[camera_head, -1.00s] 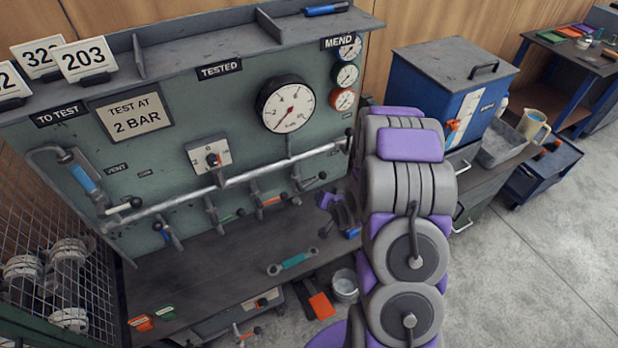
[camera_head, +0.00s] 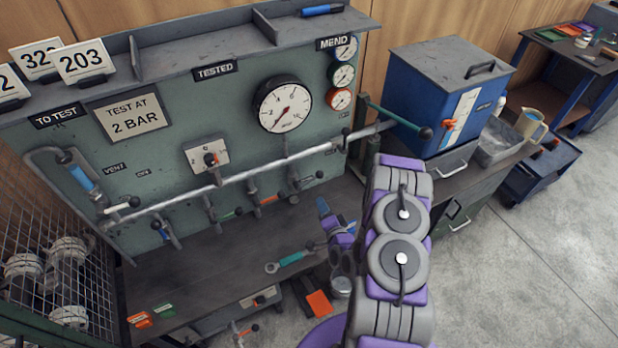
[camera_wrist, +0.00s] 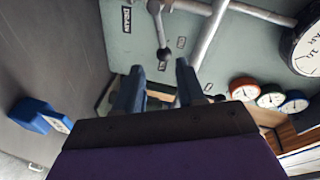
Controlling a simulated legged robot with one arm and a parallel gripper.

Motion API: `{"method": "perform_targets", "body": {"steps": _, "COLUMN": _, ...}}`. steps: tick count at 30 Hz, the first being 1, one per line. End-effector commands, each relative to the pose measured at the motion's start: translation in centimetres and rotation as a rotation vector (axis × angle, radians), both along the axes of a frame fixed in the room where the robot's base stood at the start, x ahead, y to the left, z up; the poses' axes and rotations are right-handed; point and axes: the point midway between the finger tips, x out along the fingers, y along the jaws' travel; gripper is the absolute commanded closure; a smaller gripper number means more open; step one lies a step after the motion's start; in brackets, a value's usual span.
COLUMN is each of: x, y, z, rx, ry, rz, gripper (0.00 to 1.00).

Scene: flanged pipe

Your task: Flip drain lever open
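A short lever with a dark round knob (camera_wrist: 163,54) hangs off the pipework in the wrist view, beside a small plate that seems to read DRAIN (camera_wrist: 127,18). In the head view a dark-knobbed lever (camera_head: 293,197) sits below the right part of the pipe, probably the same one. My gripper (camera_wrist: 158,72) is open in the wrist view, its two dark fingers apart with nothing between them. The knob appears just beyond the gap between the fingertips, apart from them. In the head view my gripper (camera_head: 325,212) is below and right of that lever, partly hidden by my arm.
Other levers with red (camera_head: 268,200) and green (camera_head: 228,214) parts hang along the pipe (camera_head: 250,172). A green bar with a dark knob (camera_head: 425,132) juts out near the blue tank (camera_head: 430,85). A wrench (camera_head: 290,259) lies on the bench.

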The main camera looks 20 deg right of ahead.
Motion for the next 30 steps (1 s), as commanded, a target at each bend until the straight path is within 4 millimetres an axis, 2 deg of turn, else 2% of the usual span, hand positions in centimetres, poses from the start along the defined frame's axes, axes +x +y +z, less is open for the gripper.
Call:
{"method": "perform_targets", "body": {"steps": 21, "x": 12.8, "y": -1.7, "z": -2.0, "rx": -0.004, "ry": -0.004, "rz": 0.002, "gripper": 0.61}}
{"method": "perform_targets", "body": {"steps": 30, "x": 15.7, "y": -2.2, "z": -2.3, "rx": -0.002, "ry": -0.003, "rz": 0.001, "gripper": 0.61}}
